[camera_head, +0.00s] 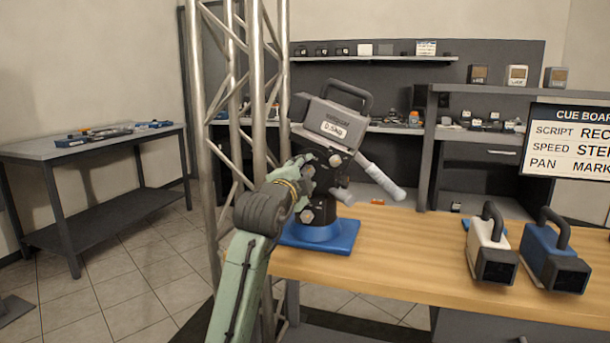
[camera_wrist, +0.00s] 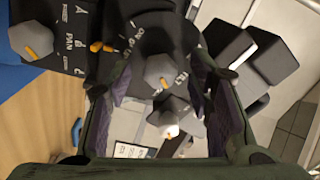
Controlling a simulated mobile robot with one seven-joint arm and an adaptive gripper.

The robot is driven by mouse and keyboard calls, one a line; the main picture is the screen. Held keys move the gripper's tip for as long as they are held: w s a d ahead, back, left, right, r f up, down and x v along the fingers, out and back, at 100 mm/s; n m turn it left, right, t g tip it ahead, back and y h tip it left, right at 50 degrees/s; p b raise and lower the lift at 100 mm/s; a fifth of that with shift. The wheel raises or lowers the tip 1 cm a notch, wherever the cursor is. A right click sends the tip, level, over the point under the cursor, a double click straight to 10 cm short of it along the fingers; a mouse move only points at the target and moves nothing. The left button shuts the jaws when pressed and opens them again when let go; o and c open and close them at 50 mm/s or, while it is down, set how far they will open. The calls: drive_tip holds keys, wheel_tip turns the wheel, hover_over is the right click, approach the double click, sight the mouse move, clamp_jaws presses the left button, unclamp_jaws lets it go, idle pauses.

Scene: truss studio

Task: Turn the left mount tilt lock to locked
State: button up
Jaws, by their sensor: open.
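The left mount (camera_head: 318,232) stands on a blue base plate at the left end of the wooden table, carrying a tilted grey camera (camera_head: 333,122). My gripper (camera_head: 305,180) is at its near-left side and hides part of it. In the wrist view, a grey knob (camera_wrist: 159,70) with an orange pointer sits between the open fingers of my gripper (camera_wrist: 165,85). Lettering beside this knob is partly hidden and hard to read; it may be the tilt lock. Contact with the fingers cannot be told. Another grey knob (camera_wrist: 30,38), beside the word PAN, is at upper left.
A metal truss (camera_head: 270,90) rises close behind my arm. A white camera (camera_head: 490,247) and a blue camera (camera_head: 556,256) stand on the table at right. A cue board (camera_head: 570,150) hangs at far right.

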drive_tip(key=v, duration=1.2)
